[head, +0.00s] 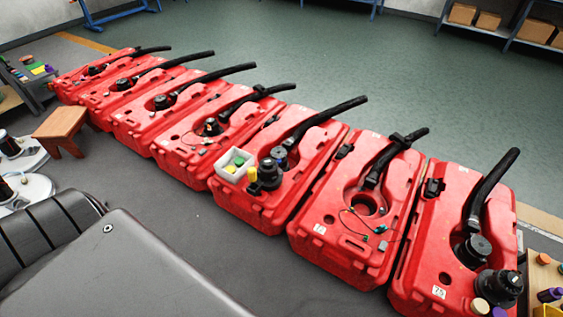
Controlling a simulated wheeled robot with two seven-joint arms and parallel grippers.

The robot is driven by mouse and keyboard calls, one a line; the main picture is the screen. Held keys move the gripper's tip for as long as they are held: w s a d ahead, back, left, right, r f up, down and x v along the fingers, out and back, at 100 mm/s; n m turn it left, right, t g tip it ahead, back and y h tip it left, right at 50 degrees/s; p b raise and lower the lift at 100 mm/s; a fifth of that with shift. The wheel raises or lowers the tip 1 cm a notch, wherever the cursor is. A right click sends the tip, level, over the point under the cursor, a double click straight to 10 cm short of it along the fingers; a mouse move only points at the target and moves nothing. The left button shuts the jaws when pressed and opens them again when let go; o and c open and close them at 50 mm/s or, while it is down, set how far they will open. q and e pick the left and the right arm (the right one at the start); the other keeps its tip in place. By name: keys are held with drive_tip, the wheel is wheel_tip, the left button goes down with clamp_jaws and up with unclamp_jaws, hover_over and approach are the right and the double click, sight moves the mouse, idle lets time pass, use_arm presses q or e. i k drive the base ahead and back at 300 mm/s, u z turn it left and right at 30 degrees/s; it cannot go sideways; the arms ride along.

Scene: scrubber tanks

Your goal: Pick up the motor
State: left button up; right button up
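A row of red scrubber tanks fills the middle of the head view. On the rightmost tank (455,215), a loose-looking black round part (500,287), perhaps a motor, sits at the near right corner. Another black round part (474,248) sits in that tank's opening. The tank left of it (335,215) has an open dark hole (364,204) with thin wires beside it. On the tank further left, another black motor-like part (270,173) stands beside a white bin (234,164). I cannot tell which part is the motor meant. Neither gripper is in view.
Black hoses (490,190) rise from the tanks. A small wooden stool (61,128) stands at the left. Small bottles (549,294) stand on a surface at the right edge. Shelves with boxes (488,20) are at the back right. The green floor behind the tanks is clear.

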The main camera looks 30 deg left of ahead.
sight(269, 175)
drive_tip(key=u, duration=1.15)
